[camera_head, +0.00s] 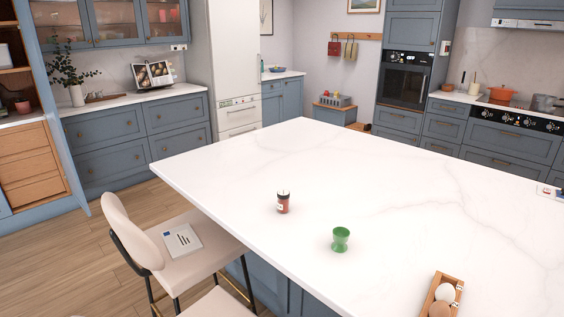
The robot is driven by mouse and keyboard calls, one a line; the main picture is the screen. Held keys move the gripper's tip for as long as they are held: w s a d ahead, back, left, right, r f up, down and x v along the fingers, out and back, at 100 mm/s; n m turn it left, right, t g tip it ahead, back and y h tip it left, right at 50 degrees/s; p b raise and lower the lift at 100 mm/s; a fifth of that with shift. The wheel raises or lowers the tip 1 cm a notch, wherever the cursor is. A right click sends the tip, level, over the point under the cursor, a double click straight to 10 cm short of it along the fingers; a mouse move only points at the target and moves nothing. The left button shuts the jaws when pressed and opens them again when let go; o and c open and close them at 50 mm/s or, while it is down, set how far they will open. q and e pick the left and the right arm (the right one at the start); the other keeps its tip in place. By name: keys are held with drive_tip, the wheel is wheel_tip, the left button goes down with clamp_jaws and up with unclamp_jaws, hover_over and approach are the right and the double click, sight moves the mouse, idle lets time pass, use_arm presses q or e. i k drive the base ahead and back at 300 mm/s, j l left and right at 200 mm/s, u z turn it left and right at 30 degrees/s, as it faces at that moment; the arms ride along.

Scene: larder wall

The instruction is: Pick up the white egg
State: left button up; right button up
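The white egg (445,293) lies in a small wooden tray (460,291) near the bottom right of the head view, on the white island top. A brown egg (439,310) lies in the same tray, nearer to me, partly cut off by the picture's lower edge. A small dark and white thing sits beside the white egg at the tray's right side; I cannot tell what it is. Neither of my grippers shows in the head view.
A green egg cup (341,239) and a small dark red jar (283,202) stand on the island top (400,180). Its middle and far part are clear. A cream chair (165,240) with a booklet (182,240) on its seat stands at the island's left edge.

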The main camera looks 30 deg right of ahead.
sight(446, 291)
drive_tip(key=z, duration=2.05)
